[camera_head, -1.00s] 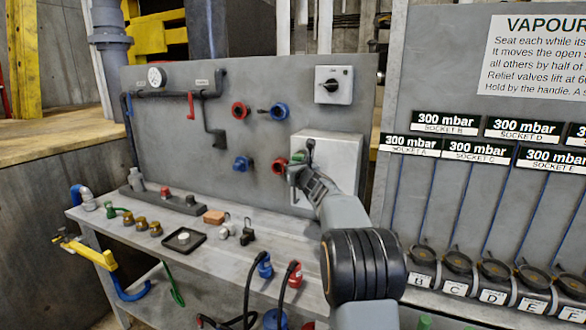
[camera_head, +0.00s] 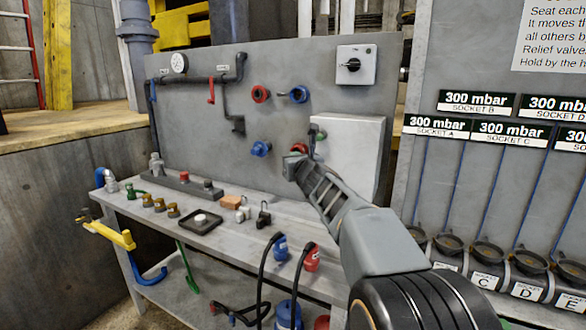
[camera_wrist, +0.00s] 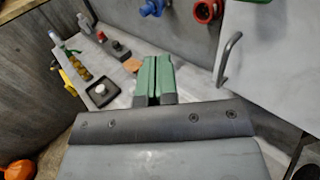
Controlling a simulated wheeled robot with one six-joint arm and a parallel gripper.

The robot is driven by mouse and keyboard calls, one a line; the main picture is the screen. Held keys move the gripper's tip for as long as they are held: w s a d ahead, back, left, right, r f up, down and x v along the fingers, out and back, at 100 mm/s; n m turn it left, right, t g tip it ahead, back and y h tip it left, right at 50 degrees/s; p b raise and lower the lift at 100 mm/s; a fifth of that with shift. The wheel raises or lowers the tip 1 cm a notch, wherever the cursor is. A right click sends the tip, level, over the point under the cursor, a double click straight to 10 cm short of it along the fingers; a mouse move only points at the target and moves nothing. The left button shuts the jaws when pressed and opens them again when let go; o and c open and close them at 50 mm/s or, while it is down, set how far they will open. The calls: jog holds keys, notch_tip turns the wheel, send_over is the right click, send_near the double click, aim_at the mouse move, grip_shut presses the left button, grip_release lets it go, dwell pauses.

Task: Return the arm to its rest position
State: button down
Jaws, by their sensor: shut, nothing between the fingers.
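My gripper (camera_wrist: 157,66) shows in the wrist view as two green fingers lying side by side with no object between them; it is shut and empty. Beyond the fingers is the bench top, which they do not appear to touch. In the head view my arm reaches from the lower right towards the back panel, its far end in front of the red socket (camera_head: 298,149) and left of the white box (camera_head: 352,150). The fingertips are hard to make out there.
The grey bench (camera_head: 170,238) holds a black tray (camera_head: 201,222), several brass fittings and an orange block (camera_head: 231,201). The wrist view shows the box's handle (camera_wrist: 229,58) close by on the right. Cables hang at the bench front. A rack of labelled sockets (camera_head: 488,250) stands at right.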

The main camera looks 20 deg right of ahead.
jog(key=s+a+f+n+g+y+p, duration=0.2)
jog(key=s+a+f+n+g+y, duration=0.3)
jog(key=n, duration=0.7)
jog(key=s+a+f+n+g+y+p, duration=0.1)
jog(key=s+a+f+n+g+p, duration=0.15)
jog(key=s+a+f+n, duration=0.8)
jog(key=s+d+n+g+h+p, duration=0.25)
jog(key=s+n+g+p, duration=0.3)
jog(key=s+n, duration=0.45)
jog(key=s+d+r+n+g+h+p, duration=0.1)
jog(key=s+r+n+h+p, duration=0.1)
jog(key=s+r+n+p, duration=0.1)
jog(key=shift+s+d+r+n+p, duration=0.15)
jog(key=shift+s+r+n+p, duration=0.2)
jog(key=shift+s+n+p, duration=0.65)
